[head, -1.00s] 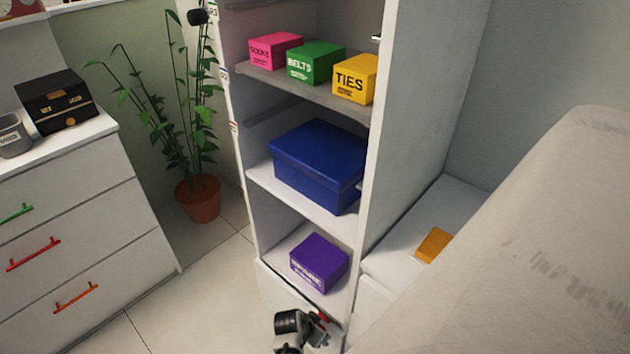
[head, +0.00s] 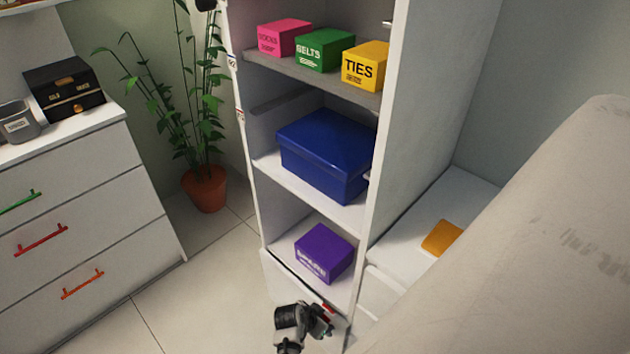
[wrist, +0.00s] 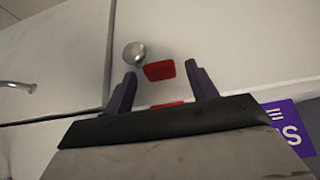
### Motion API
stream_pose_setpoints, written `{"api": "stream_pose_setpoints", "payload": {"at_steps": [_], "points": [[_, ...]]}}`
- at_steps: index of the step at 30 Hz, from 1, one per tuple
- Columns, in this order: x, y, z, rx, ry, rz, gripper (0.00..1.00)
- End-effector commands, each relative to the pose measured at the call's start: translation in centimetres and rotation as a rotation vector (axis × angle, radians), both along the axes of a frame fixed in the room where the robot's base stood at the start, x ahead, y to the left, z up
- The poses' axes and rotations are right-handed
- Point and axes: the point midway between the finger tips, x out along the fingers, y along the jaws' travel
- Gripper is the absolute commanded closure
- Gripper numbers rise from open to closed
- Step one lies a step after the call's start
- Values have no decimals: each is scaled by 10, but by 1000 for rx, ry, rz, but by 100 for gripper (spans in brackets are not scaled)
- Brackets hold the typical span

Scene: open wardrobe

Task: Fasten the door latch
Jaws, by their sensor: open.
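In the wrist view, a small red piece (wrist: 159,71) lies on a white panel, beside a round silver knob (wrist: 134,53). My gripper (wrist: 160,67) is open, with its two dark fingers apart and the red piece showing between their tips. I cannot tell whether the fingers touch the panel. A second red strip (wrist: 167,104) shows lower, between the fingers. In the head view, my gripper (head: 322,318) is at the low front of the wardrobe (head: 385,170), by a bit of red. Which of these parts is the latch is not clear.
A purple box (head: 324,254) sits on the bottom shelf just above my gripper. A blue box (head: 325,155) and pink, green and yellow boxes fill higher shelves. A drawer unit (head: 75,215) and a potted plant (head: 205,188) stand left. Floor between is clear.

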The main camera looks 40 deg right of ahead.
Motion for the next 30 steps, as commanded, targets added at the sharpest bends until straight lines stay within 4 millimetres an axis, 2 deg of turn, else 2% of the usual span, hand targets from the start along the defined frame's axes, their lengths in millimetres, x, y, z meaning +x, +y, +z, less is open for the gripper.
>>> {"api": "stream_pose_setpoints", "payload": {"at_steps": [5, 12, 18, 24, 30], "points": [[0, 12, 21, -2, -2, 3, 43], [-2, 41, 69, -2, -3, 3, 43], [-4, 59, 101, -3, -2, 2, 43], [-5, 68, 115, -1, -1, 1, 43], [-6, 69, 117, 0, 0, 0, 43]]}}
